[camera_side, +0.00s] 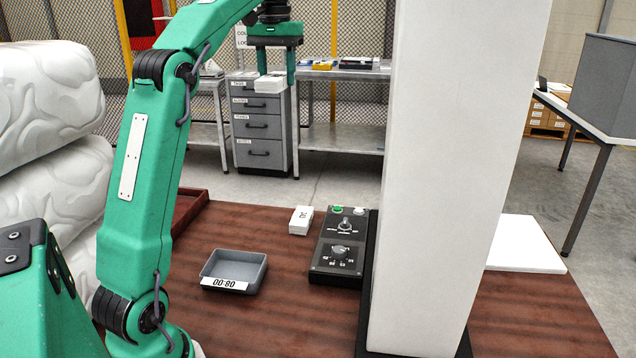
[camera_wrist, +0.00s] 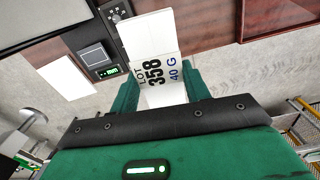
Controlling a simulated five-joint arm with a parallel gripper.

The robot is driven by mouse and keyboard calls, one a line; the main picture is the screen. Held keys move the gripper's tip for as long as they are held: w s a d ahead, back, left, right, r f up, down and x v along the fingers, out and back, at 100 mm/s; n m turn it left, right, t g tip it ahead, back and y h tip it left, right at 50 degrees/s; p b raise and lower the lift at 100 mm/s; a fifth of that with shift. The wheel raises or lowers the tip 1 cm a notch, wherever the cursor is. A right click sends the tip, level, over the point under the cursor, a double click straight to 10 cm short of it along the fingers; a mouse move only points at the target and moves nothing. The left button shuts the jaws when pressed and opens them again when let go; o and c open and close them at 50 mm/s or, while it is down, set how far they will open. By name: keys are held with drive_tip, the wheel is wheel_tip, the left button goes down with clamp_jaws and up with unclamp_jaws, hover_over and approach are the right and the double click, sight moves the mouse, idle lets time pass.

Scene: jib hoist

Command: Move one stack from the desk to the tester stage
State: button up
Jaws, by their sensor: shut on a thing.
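My gripper (camera_side: 276,72) is shut on a white stack (camera_side: 270,84), held high above the desk (camera_side: 290,325). In the wrist view the held stack (camera_wrist: 158,72) sits between both fingers, with a label reading LOT 358 and 40 G. A second small white stack (camera_side: 301,220) with dark print lies on the desk, left of a black control box (camera_side: 330,265). In the wrist view a dark unit with a square grey plate (camera_wrist: 95,56) and a green display appears left of the held stack; it looks like the tester stage. The side view does not show that plate.
A tall white column (camera_side: 450,150) stands right of the control box and hides what is behind it. A grey tray (camera_side: 249,283) with a number label lies at front left. A white board (camera_side: 524,244) lies right of the column. Bare desk lies between tray and box.

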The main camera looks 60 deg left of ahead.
drive_tip(key=shift+s+d+r, duration=0.25)
drive_tip(key=shift+s+r, duration=0.2)
drive_tip(key=shift+r, duration=0.3)
drive_tip(key=shift+w+f, duration=0.1)
drive_tip(key=shift+f, duration=0.1)
drive_tip(key=shift+w+a+f, duration=0.2)
drive_tip(key=shift+w+f, duration=0.05)
drive_tip(key=shift+f, duration=0.2)
drive_tip(key=w+a+f, duration=0.1)
drive_tip(key=w+f, duration=0.2)
drive_tip(key=f, duration=1.1)
drive_tip(key=w+a+f+n, duration=0.1)
drive_tip(key=w+a+f, duration=0.1)
drive_tip(key=f, duration=1.3)
drive_tip(key=shift+w+a, duration=0.2)
drive_tip(key=shift+w, duration=0.6)
